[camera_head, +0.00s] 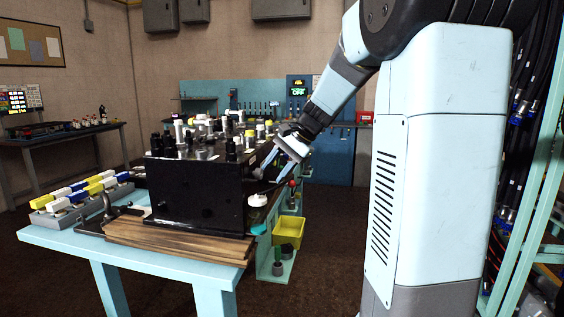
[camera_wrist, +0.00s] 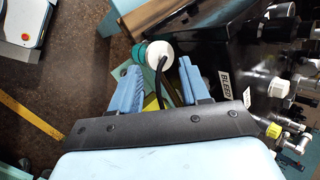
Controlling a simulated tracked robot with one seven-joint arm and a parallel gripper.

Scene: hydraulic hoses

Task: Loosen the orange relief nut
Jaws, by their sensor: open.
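My gripper (camera_head: 271,170) is at the right side of a black valve block (camera_head: 197,195) on the workbench. In the wrist view my gripper (camera_wrist: 157,80) has its two light blue fingers apart. A white round cap (camera_wrist: 157,54) with a teal part beside it shows just beyond the fingertips, between their lines. A dark cord runs from the cap back between the fingers. I cannot tell whether a finger touches anything. The block's side carries a label (camera_wrist: 223,88) reading "BLEED", partly cut off. I cannot make out an orange nut in either view.
White and yellow fittings (camera_wrist: 276,88) stick out of the block close to the right finger. The block stands on a wooden board (camera_head: 160,238) on a light blue bench (camera_head: 60,243). A yellow bin (camera_head: 288,232) hangs below the arm. Open floor lies left in the wrist view.

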